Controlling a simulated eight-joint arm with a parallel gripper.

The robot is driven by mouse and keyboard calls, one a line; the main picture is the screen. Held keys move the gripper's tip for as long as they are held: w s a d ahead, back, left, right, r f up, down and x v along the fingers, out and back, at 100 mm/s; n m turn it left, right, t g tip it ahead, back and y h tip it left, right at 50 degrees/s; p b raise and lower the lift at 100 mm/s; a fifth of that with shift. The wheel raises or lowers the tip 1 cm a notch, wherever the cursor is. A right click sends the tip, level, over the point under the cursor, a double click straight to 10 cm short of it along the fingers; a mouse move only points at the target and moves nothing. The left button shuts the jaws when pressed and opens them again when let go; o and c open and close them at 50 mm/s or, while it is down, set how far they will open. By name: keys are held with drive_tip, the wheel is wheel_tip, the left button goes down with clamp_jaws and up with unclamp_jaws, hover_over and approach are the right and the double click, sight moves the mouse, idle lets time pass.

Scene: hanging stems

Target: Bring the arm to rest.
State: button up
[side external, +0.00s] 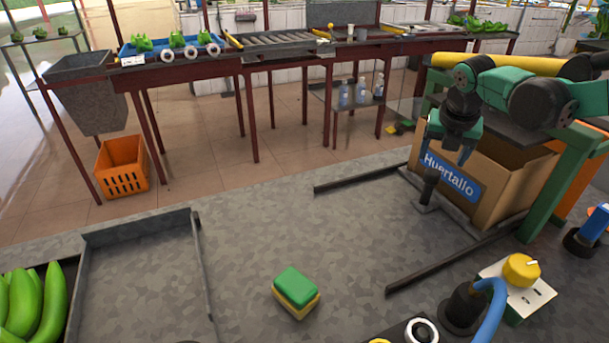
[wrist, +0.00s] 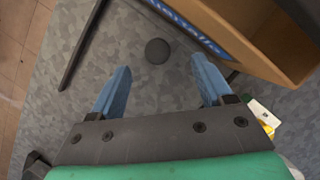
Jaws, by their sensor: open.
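My gripper (side external: 450,157) is at the right in the side external view, pointing down in front of the cardboard box (side external: 490,180). In the wrist view my gripper (wrist: 162,80) shows two blue fingers spread wide apart, with nothing between them but grey worktop. A dark upright post (side external: 428,187) stands just below and beside the fingers in the side external view. A dark round shape (wrist: 157,51) lies beyond the fingertips in the wrist view; I cannot tell if it is the post's top.
A green-and-yellow sponge (side external: 296,291) lies on the grey worktop (side external: 270,235). A shallow grey tray (side external: 199,265) and green bananas (side external: 30,300) are at the left. A box with a yellow knob (side external: 520,270) is at the right front.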

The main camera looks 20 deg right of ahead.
drive_tip(key=s+a+m+t+y, duration=0.1)
drive_tip(key=s+a+m, duration=0.3)
drive_tip(key=m, duration=0.9)
drive_tip(key=s+a+r+m+t+y, duration=0.1)
drive_tip(key=s+m, duration=0.6)
drive_tip(key=m, duration=0.7)
drive_tip(key=shift+a+r+t+y, duration=0.3)
drive_tip(key=shift+a+t+y, duration=0.3)
drive_tip(key=shift+a+t, duration=0.65)
drive_tip(key=shift+a+g, duration=0.25)
